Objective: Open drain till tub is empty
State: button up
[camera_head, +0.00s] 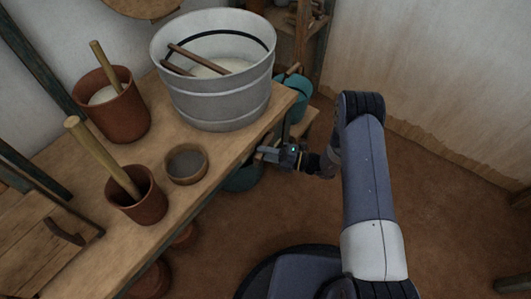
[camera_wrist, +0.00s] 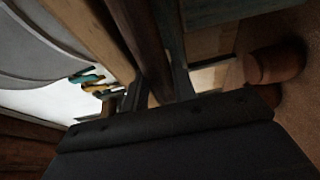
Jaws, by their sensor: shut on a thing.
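The grey metal tub (camera_head: 219,104) stands upright on the wooden bench, with pale liquid (camera_head: 207,70) and wooden sticks inside. A dark line runs around its inner wall. My gripper (camera_head: 263,154) is at the bench edge, below and right of the tub. In the wrist view my gripper (camera_wrist: 158,92) is shut on a dark brown wooden bar (camera_wrist: 140,35), which runs up between its fingers. I cannot tell whether this bar is the drain's handle. The drain's outlet is not clearly visible, and no flow shows. The tub's grey wall fills the wrist view's left side (camera_wrist: 35,50).
A teal bucket (camera_head: 243,178) sits under the bench by my gripper. Two brown pots (camera_head: 125,118) (camera_head: 149,207) with wooden pestles and a small bowl (camera_head: 201,168) stand on the bench (camera_head: 230,147). Another teal vessel (camera_head: 299,88) is behind the tub. Open floor lies to the right.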

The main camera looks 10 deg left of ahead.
grip_shut()
jog(key=shift+f, duration=0.1)
jog(key=w+d+f+n+t+h+b, duration=0.2)
jog(key=f+n+b, duration=0.4)
jog(key=n, duration=0.5)
jog(key=shift+w+f+t+h+b, duration=0.15)
jog(key=shift+w+t+h+b, duration=0.55)
jog(key=shift+w+h+b, duration=0.6)
